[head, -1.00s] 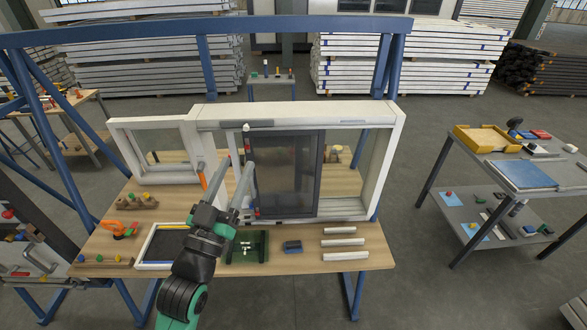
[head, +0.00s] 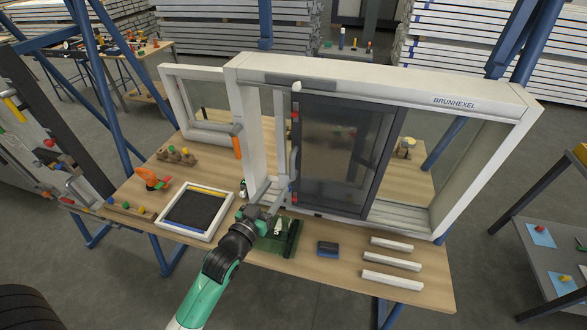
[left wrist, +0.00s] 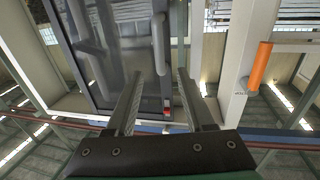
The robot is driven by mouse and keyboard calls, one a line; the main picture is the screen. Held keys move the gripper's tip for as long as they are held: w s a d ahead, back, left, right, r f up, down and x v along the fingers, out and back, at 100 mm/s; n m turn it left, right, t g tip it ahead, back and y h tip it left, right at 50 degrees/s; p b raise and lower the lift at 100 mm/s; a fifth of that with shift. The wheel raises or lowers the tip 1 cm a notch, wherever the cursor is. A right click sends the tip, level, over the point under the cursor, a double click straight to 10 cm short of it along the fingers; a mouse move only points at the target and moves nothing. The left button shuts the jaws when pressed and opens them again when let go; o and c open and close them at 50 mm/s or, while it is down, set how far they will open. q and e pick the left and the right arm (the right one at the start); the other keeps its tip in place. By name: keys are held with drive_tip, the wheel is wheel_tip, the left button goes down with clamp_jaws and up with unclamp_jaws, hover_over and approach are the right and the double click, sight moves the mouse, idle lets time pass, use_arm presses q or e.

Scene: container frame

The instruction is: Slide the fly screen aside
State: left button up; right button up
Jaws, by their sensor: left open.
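The fly screen (head: 345,150) is a dark-framed, dark mesh panel standing in the white window frame (head: 247,130), left of its middle. A grey upright handle (head: 294,162) sits on its left edge, with red pieces above and below. My left gripper (head: 272,180) is open in front of this edge, low on the screen. In the left wrist view the gripper (left wrist: 160,95) has its fingers apart, with the screen's edge and handle (left wrist: 159,45) lined up between them. I cannot tell whether a finger touches the handle. My right gripper is not in view.
A smaller white sash with an orange-gripped handle (head: 236,142) stands left of the frame. The frame's right opening is clear.

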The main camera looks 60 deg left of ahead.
sight(291, 168)
use_arm(q)
drive_tip(key=b+x, duration=0.1)
drive_tip(key=x, duration=1)
drive_tip(key=shift+w+a, duration=0.1)
drive_tip(key=shift+w, duration=0.1)
clamp_jaws()
idle(0.9)
